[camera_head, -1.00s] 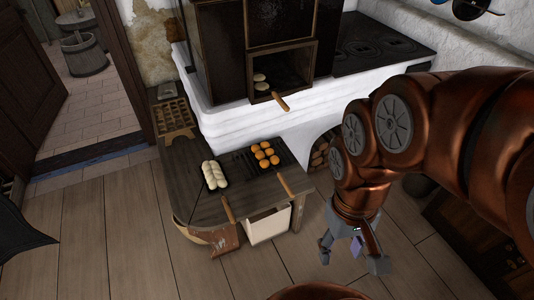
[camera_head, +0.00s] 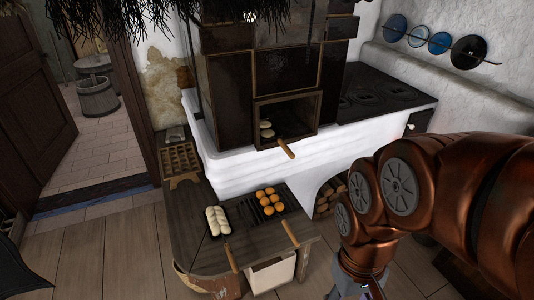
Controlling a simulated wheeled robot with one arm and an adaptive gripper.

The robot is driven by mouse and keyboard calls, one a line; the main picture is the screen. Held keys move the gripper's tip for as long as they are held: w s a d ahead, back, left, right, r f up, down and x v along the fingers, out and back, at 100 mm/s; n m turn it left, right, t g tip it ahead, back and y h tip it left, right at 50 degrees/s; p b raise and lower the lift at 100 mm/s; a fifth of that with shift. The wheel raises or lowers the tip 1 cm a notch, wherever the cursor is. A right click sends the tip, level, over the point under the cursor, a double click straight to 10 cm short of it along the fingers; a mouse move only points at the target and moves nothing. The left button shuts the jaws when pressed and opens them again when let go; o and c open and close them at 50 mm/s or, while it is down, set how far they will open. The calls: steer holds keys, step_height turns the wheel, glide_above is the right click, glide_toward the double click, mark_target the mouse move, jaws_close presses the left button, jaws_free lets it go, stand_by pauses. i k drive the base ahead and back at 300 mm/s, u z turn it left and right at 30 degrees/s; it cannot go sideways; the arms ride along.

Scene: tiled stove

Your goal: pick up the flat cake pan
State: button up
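I cannot tell which item is the flat cake pan. On the wooden bench, orange round buns (camera_head: 270,199) sit on a dark flat pan with a wooden handle (camera_head: 290,233). To its left, a white braided loaf (camera_head: 217,220) lies on another dark base with a wooden handle (camera_head: 231,258). A third wooden handle (camera_head: 286,149) sticks out of the stove opening, where pale rolls (camera_head: 266,129) lie.
The wooden bench (camera_head: 195,205) stands before the white stove (camera_head: 250,180), with a wooden grid tray (camera_head: 180,160) at its back left. A dark cooktop (camera_head: 375,95) lies right of the oven. Firewood (camera_head: 330,194) fills an arch below. Floor (camera_head: 110,250) at left is clear.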

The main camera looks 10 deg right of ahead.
mark_target(269, 131)
steer(key=u, duration=0.55)
steer(key=k, duration=0.65)
steer(key=u, duration=0.8)
steer(key=i, duration=1.35)
steer(key=z, duration=1.1)
steer(key=i, duration=0.3)
steer(key=z, duration=0.2)
